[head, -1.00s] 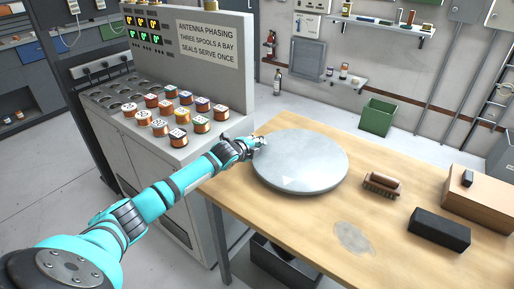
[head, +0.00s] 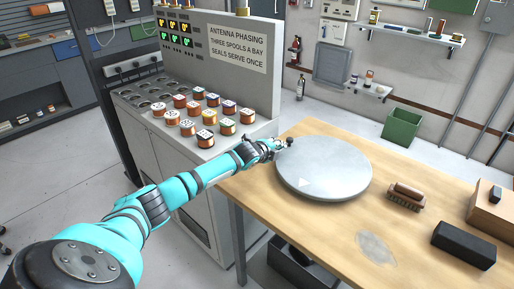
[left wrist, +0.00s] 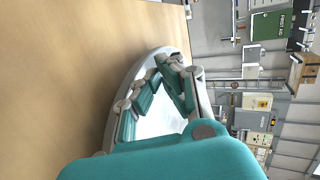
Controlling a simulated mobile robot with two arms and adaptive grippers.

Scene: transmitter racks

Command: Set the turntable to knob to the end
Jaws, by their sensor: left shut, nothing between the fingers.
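The turntable (head: 330,172) is a round grey disc near the left end of the wooden table, with a pale triangle mark on its top toward the front left. A small dark knob (head: 290,140) stands at its far-left rim. My left gripper (head: 283,145) is at that rim beside the knob, shut with nothing between its fingers; whether it touches the knob cannot be told. In the left wrist view the left gripper (left wrist: 170,70) lies over the turntable (left wrist: 150,122), hiding part of it. My right gripper is out of view.
The wooden table (head: 270,205) also carries a brush (head: 406,196), a black block (head: 464,245) and a cardboard box (head: 492,212). A cabinet (head: 185,160) with several spools stands left of the table. The table in front of the turntable is mostly clear.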

